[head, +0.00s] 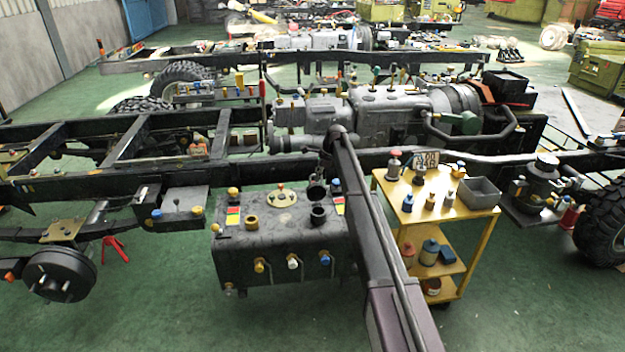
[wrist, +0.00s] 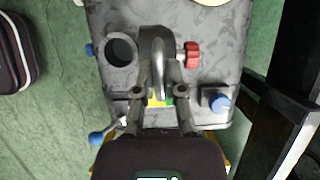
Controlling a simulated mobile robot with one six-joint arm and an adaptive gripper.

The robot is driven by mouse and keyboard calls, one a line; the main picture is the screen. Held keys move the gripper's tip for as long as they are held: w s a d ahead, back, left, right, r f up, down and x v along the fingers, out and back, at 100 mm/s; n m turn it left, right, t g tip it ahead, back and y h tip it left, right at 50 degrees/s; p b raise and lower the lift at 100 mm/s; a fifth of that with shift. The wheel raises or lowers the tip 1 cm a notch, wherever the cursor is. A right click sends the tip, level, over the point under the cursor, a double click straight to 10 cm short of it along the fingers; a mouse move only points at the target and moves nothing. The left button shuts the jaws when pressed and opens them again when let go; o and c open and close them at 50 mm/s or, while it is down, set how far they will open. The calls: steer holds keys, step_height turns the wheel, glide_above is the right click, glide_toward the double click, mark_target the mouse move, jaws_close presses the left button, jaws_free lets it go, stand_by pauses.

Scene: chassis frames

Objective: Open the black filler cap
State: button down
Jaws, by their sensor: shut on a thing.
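The black tank (head: 275,250) stands in front of the chassis rail. A dark open filler neck (head: 318,214) rises from its top right; its round mouth also shows in the wrist view (wrist: 118,52), left of my fingers. My gripper (head: 325,167) is above the neck. It is shut on a dark rounded piece, apparently the black filler cap (head: 316,189), held tilted and off the mouth. In the wrist view the cap (wrist: 158,48) shows as a grey curved edge between my fingertips (wrist: 157,85). Whether the cap is still linked to the neck cannot be told.
A red knob (wrist: 192,55) and a blue knob (wrist: 220,103) lie close right of my fingers. A brass neck (head: 251,223) and a pale round plate (head: 281,198) are on the tank top. A yellow cart (head: 437,222) with bottles stands right of my arm.

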steer(key=shift+w+f, duration=0.25)
steer(key=shift+w, duration=0.65)
steer(key=shift+a, duration=0.3)
steer(key=c, duration=0.7)
jaws_free()
